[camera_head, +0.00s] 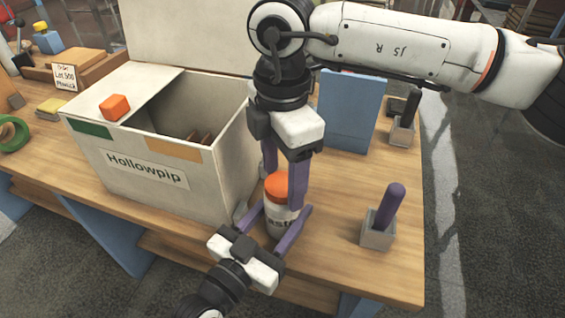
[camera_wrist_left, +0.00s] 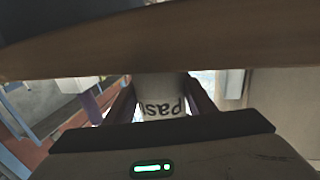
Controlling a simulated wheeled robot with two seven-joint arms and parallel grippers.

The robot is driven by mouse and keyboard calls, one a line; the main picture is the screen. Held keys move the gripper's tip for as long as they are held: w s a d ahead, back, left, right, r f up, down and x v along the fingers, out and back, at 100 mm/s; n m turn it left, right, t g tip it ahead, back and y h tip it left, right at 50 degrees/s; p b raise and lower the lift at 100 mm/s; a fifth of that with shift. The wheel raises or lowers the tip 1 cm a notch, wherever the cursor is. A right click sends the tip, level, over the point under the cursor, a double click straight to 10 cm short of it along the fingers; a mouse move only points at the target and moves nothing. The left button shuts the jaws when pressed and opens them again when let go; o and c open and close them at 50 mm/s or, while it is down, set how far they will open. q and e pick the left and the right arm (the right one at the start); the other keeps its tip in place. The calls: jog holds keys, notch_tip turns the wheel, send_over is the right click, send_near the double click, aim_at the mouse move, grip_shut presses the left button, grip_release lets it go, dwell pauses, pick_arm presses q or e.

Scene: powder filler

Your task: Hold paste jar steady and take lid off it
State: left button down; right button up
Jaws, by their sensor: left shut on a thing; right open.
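My left gripper (camera_head: 279,222) comes in low from the front and is shut around the jar's body. The jar's lettering also shows between the fingers in the left wrist view (camera_wrist_left: 163,105). My right gripper (camera_head: 284,182) points down from above, with its open purple fingers on either side of the lid. Whether they touch the lid cannot be told.
A white box (camera_head: 142,172) labelled Hollowpip stands left of the jar, with an orange block (camera_head: 115,107) on it. A grey holder (camera_head: 378,232) with a purple rod (camera_head: 390,205) stands at right. A blue panel (camera_head: 350,110) is behind. Bare table lies between the jar and holder.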

jog(key=c, duration=1.1)
